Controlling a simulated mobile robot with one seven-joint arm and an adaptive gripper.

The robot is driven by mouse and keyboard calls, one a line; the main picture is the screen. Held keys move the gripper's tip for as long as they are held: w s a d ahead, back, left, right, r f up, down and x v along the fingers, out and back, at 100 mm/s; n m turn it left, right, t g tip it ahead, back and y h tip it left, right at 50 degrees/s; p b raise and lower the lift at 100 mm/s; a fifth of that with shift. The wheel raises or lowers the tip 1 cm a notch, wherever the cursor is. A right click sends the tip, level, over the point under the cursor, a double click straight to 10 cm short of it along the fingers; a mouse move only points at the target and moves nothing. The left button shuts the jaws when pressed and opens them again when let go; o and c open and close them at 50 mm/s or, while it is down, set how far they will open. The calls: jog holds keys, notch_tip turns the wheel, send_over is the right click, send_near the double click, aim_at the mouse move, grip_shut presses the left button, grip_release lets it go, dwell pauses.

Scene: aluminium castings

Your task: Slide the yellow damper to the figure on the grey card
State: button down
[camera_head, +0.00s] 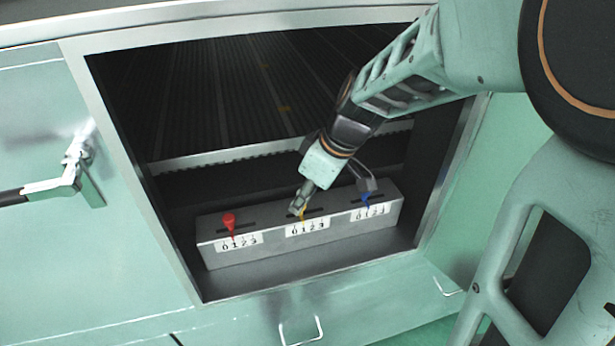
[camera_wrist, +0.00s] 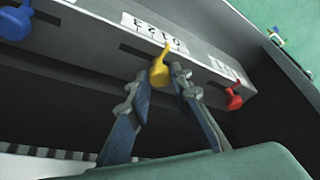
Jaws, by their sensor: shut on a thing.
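The yellow damper (camera_head: 303,213) is a small knob in the middle slot of a grey metal block (camera_head: 260,252). It also shows in the wrist view (camera_wrist: 159,72), where its narrow tip points at the white 0-1-2-3 scale, close to the 1. My gripper (camera_head: 299,205) is at the middle slot, and its two fingers (camera_wrist: 161,85) are closed on the yellow damper from both sides. In the head view the fingers hide part of the knob. I cannot make out a grey card in either view.
A red damper (camera_head: 229,221) sits in the slot to the left and a blue one (camera_head: 366,197) to the right, each above its own white scale. The block stands inside a framed opening (camera_head: 127,180). A handle (camera_head: 75,170) is on the green panel at left.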

jog(key=c, duration=1.8)
grip_release()
jog(key=shift+o, duration=0.2)
jog(key=v, duration=0.7)
jog(key=shift+r, duration=0.2)
jog(key=shift+d, duration=0.15)
